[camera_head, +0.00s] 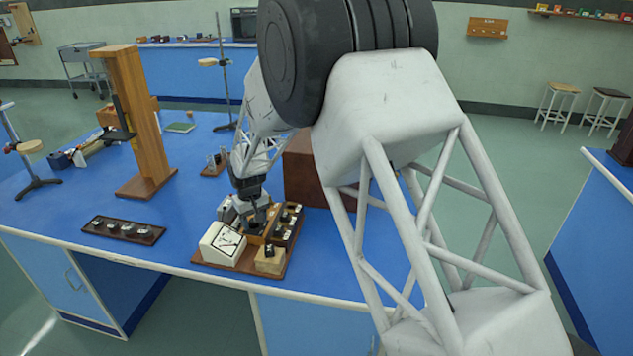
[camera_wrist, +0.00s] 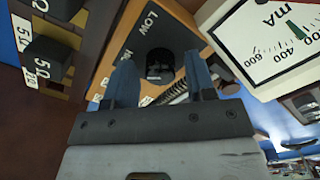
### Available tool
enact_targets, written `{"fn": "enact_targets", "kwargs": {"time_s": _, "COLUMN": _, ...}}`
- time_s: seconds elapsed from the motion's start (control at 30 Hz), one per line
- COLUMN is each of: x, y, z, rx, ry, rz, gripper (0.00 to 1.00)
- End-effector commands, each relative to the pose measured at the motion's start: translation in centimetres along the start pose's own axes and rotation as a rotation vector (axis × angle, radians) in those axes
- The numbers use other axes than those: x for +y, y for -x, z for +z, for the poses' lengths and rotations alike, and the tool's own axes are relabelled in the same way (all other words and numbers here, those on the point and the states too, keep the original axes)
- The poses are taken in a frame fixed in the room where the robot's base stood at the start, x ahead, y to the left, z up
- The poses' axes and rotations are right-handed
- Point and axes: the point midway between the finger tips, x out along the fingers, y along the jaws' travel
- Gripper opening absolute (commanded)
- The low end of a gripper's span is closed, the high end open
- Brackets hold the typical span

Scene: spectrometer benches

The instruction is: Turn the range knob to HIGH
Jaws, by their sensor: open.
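In the head view my gripper (camera_head: 254,219) reaches down onto the instrument board (camera_head: 218,262) and hides the knob.
A white mA meter (camera_wrist: 268,45) stands right of the knob; it also shows in the head view (camera_head: 222,242). Black 5 Ω blocks (camera_wrist: 50,58) lie to the left. A dark strip with round pieces (camera_head: 123,230) and a wooden stand (camera_head: 140,125) are on the blue bench.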

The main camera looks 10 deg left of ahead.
Motion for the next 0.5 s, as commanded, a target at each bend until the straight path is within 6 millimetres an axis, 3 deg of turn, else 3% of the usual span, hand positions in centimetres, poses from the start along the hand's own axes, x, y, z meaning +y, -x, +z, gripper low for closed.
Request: {"fn": "enact_targets", "kwargs": {"time_s": 0.5, "x": -0.02, "y": 0.08, "z": -0.03, "rx": 0.001, "ry": -0.324, "rz": 0.0, "gripper": 0.57}}
